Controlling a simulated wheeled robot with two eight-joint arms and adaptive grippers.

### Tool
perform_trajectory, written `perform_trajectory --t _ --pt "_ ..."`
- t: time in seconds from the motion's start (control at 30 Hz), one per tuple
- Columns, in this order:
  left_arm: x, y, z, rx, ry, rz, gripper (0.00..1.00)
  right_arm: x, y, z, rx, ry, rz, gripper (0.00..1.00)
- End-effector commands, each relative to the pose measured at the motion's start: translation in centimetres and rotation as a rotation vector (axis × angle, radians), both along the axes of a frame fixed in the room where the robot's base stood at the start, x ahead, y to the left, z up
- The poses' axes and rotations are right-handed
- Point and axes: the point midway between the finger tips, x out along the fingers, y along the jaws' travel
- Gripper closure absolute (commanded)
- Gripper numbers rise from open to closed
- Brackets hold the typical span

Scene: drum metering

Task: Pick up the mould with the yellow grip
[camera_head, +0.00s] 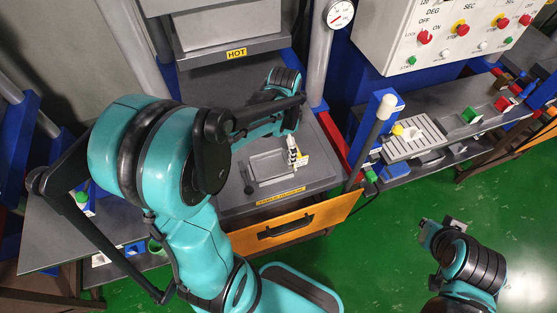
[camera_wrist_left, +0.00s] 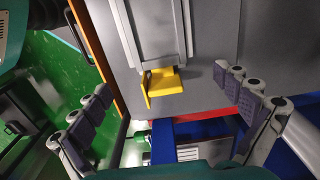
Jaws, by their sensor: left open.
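The mould (camera_head: 265,165) is a flat grey plate lying on the dark metal bed under the hot press. Its yellow grip (camera_head: 303,159) sticks out at the plate's right end, partly hidden behind my left gripper (camera_head: 292,153). In the left wrist view the yellow grip (camera_wrist_left: 163,81) shows as an angled yellow piece at the end of the grey mould (camera_wrist_left: 152,28). My left gripper is open, with one finger on each side of the grip and apart from it. My right gripper (camera_head: 440,224) hangs over the green floor at the lower right, away from the mould; its jaw opening is unclear.
The press head with a HOT label (camera_head: 236,54) stands above the bed. An orange front panel (camera_head: 285,228) lies below the bed. A blue post and a slatted grey rack (camera_head: 415,140) stand to the right. A control panel (camera_head: 440,30) is at upper right.

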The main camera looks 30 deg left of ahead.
Motion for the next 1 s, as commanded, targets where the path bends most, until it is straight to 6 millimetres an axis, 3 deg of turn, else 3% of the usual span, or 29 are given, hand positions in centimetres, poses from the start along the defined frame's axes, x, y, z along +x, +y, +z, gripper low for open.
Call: perform_trajectory --t 0.17,0.63,0.93,0.97,1.0 --pt "0.2 0.3 -1.5 -0.004 0.023 -0.026 0.0 0.0 0.0 -0.2 0.0 0.0 0.0 1.0" --pt "0.1 0.2 -7.8 -0.003 0.021 -0.025 0.0 0.0 0.0 -2.8 0.0 0.0 0.0 1.0" --pt "0.0 0.2 -8.3 -0.003 0.02 -0.025 0.0 0.0 0.0 -2.8 0.0 0.0 0.0 1.0" --pt "0.0 0.2 -8.3 -0.003 0.02 -0.025 0.03 0.0 0.0 -2.8 0.0 0.0 0.0 1.0" --pt "0.0 0.2 -8.3 -0.003 0.02 -0.025 0.13 0.0 0.0 -2.8 0.0 0.0 0.0 1.0"
